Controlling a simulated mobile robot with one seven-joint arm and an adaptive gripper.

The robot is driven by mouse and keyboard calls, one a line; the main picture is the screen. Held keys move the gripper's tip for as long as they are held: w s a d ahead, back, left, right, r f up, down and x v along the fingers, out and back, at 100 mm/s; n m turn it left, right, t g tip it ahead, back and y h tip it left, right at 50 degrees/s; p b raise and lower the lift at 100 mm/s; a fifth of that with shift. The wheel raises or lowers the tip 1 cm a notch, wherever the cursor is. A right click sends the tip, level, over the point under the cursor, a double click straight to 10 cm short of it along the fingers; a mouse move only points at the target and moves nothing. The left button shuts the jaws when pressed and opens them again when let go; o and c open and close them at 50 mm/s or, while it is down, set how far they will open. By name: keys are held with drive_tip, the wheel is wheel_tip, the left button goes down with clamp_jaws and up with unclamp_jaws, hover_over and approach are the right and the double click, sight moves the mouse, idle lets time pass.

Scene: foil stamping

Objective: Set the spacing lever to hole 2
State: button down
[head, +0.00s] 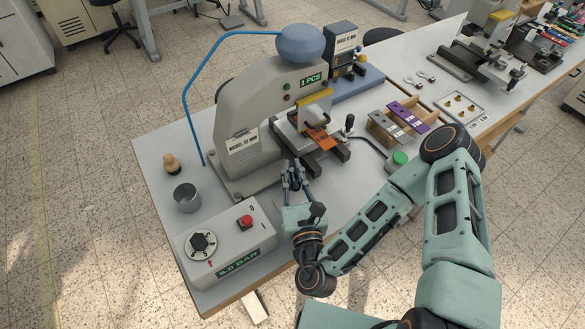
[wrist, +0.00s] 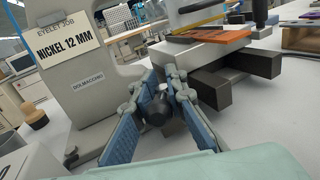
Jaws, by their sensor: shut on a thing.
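My gripper (head: 292,172) is low in front of the press, at the left of the dark guide bars. In the wrist view, the fingers of my gripper (wrist: 156,88) close around a dark rounded knob (wrist: 157,108), which appears to be the spacing lever's handle. The rest of the lever and its holes are hidden or too small to make out, so I cannot tell which hole it is in. The grey press (head: 240,115) carries a plate reading "NICKEL 12 MM" and a green "1 PCS" display. An orange piece (head: 322,138) lies on its bed.
A black ball-topped lever (head: 349,121) and green button (head: 400,158) stand to the right.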

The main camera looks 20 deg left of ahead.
drive_tip(key=c, duration=2.1)
unclamp_jaws()
drive_tip(key=shift+n+g+y+b, duration=0.3)
drive_tip(key=shift+n+y+b, duration=0.1)
drive_tip(key=shift+y+b, duration=0.15)
